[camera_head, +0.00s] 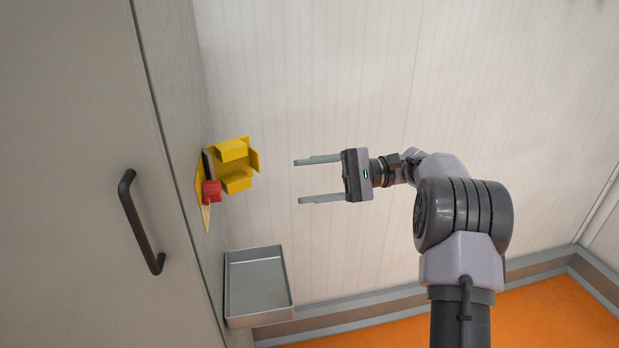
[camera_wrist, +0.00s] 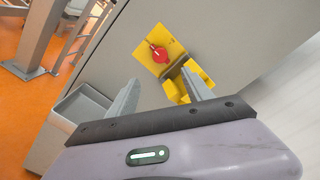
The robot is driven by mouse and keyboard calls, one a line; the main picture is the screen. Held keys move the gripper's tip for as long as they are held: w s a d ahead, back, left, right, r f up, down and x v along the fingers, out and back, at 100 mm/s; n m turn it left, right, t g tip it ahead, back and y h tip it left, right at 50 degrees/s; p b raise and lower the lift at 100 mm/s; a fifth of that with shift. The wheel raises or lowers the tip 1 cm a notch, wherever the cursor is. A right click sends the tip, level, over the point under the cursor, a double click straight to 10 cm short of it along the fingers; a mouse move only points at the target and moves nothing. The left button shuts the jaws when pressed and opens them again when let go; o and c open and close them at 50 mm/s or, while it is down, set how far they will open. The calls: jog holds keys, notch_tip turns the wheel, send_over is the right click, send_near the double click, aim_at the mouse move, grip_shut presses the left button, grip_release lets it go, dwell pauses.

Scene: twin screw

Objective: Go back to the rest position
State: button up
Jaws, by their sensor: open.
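My gripper (camera_head: 298,180) is open and empty in mid-air, its two fingers pointing left towards the cabinet side in the head view. A clear gap lies between its fingertips and the yellow fixture (camera_head: 232,150) on the cabinet's side wall. A red part (camera_head: 211,192) sits at the fixture's lower left. In the wrist view, my gripper (camera_wrist: 162,93) shows both fingers spread. Beyond them are the yellow plate (camera_wrist: 168,38) with a red knob (camera_wrist: 158,53) and the yellow blocks (camera_wrist: 190,80). Nothing is between the fingers.
A grey metal tray (camera_head: 258,318) is fixed low on the cabinet side, below the fixture. The cabinet front (camera_head: 70,200) has a black handle (camera_head: 140,222). A pale wall (camera_head: 330,60) stands behind my arm. The orange floor (camera_head: 560,320) is clear at lower right.

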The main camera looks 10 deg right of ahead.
jog(key=shift+a, duration=0.1)
jog(key=s+a+n+h, duration=0.1)
jog(key=s+a+h, duration=0.4)
jog(key=s, duration=0.4)
jog(key=s+a+n+h, duration=0.1)
jog(key=s+a+h, duration=0.4)
jog(key=s, duration=0.5)
jog(key=s+d+f+t+h, duration=0.2)
jog(key=s+f+h, duration=0.1)
jog(key=s, duration=0.2)
jog(key=s+d+f+t+h, duration=0.3)
jog(key=s+f, duration=0.1)
jog(key=s, duration=0.2)
jog(key=shift+s+d+n, duration=0.25)
jog(key=shift+s+n, duration=0.05)
jog(key=shift+c, duration=0.5)
